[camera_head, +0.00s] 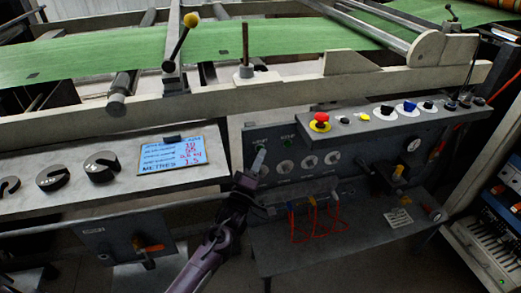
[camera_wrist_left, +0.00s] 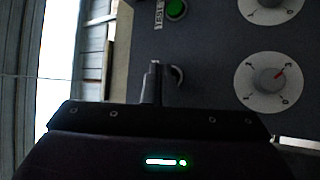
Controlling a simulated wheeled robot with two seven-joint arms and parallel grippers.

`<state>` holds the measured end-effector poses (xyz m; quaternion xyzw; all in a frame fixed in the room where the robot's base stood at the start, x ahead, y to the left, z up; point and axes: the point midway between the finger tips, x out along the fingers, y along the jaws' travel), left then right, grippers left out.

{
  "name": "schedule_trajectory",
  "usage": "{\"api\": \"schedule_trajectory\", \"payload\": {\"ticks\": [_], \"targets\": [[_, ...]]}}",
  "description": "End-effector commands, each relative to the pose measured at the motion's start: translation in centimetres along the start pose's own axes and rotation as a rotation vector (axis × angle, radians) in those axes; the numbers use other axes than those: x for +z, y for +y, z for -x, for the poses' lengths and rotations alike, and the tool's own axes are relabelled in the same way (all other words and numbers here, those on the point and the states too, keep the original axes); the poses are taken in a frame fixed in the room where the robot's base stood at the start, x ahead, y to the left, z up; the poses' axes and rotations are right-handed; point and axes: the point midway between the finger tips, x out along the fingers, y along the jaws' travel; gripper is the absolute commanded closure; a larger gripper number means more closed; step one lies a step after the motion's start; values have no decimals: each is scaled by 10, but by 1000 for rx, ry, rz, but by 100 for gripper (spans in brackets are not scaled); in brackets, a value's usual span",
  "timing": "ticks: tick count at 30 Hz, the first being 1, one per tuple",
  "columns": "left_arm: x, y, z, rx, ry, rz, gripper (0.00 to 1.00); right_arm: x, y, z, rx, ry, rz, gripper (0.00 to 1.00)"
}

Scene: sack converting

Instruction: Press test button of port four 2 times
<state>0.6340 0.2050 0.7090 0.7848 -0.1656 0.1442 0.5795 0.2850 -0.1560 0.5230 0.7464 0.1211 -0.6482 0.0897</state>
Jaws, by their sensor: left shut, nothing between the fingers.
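My left gripper (camera_head: 258,162) is shut and empty, its fingertips in front of the left part of the grey control panel (camera_head: 288,186). In the left wrist view the shut fingers (camera_wrist_left: 153,80) stand out against the dark panel. A green button (camera_wrist_left: 175,9) with a white label (camera_wrist_left: 159,14) that seems to read TEST is above the fingertips, apart from them. A small dark round part (camera_wrist_left: 177,76) is just right of the fingers and partly hidden by them. I cannot tell which port is four. My right gripper is not in view.
White dials sit on the panel, one of them right of the fingers (camera_wrist_left: 269,82). Red cables (camera_head: 314,218) hang below. A red stop button (camera_head: 320,121) is on the ledge above. A blue written card (camera_head: 172,154) lies on the left ledge. Green sheet (camera_head: 150,56) runs behind.

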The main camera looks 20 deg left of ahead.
Motion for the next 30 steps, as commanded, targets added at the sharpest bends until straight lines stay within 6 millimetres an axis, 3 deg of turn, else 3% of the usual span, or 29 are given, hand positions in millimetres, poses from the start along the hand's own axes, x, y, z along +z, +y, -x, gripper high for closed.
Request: {"api": "schedule_trajectory", "payload": {"ticks": [21, 30], "targets": [[-4, -3, -4, 0, 1, -1, 100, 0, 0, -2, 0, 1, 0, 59], [2, 4, 3, -2, 1, 0, 100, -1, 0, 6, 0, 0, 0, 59]]}}
